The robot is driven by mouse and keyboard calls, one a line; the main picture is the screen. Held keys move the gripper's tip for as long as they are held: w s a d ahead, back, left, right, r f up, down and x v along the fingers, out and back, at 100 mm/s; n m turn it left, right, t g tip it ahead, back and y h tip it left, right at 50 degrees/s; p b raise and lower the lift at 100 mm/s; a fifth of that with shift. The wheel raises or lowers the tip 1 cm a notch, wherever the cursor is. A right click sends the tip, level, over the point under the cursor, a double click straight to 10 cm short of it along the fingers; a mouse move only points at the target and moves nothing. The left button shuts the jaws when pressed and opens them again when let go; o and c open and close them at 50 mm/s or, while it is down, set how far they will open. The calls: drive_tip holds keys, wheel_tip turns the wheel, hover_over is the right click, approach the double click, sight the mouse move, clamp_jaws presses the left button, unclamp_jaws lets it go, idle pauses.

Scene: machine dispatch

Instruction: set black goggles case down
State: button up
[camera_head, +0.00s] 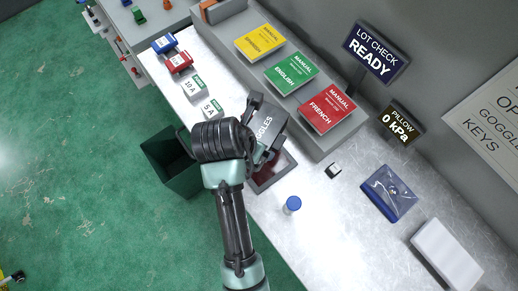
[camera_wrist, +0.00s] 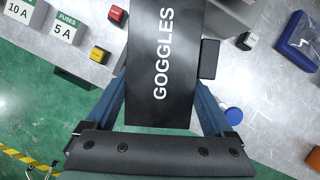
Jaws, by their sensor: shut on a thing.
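The black goggles case (camera_wrist: 160,60) carries white GOGGLES lettering and fills the upper middle of the wrist view. In the head view the case (camera_head: 268,126) shows in part, with my arm and gripper covering much of it. My gripper (camera_wrist: 164,88) is shut on the case, with one blue finger along each side. In the head view my gripper (camera_head: 262,135) is over the grey bench (camera_head: 242,88), near the row of manuals. I cannot tell whether the case touches anything below it.
A dark red tray (camera_head: 284,178) lies partly under my gripper. Fuse boxes (camera_head: 194,88) and manuals (camera_head: 292,74) stand further back. A green bin (camera_head: 173,165) is beside the bench.

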wheel_tip(320, 180, down, 5)
drive_tip(key=shift+r+p, duration=0.1)
drive_tip(key=shift+p, duration=0.2)
drive_tip(key=shift+s+f, duration=0.1)
drive_tip(key=shift+f, duration=2.35)
drive_tip(key=shift+f, duration=0.2)
drive_tip(key=o, duration=1.3)
drive_tip(key=shift+r, duration=0.1)
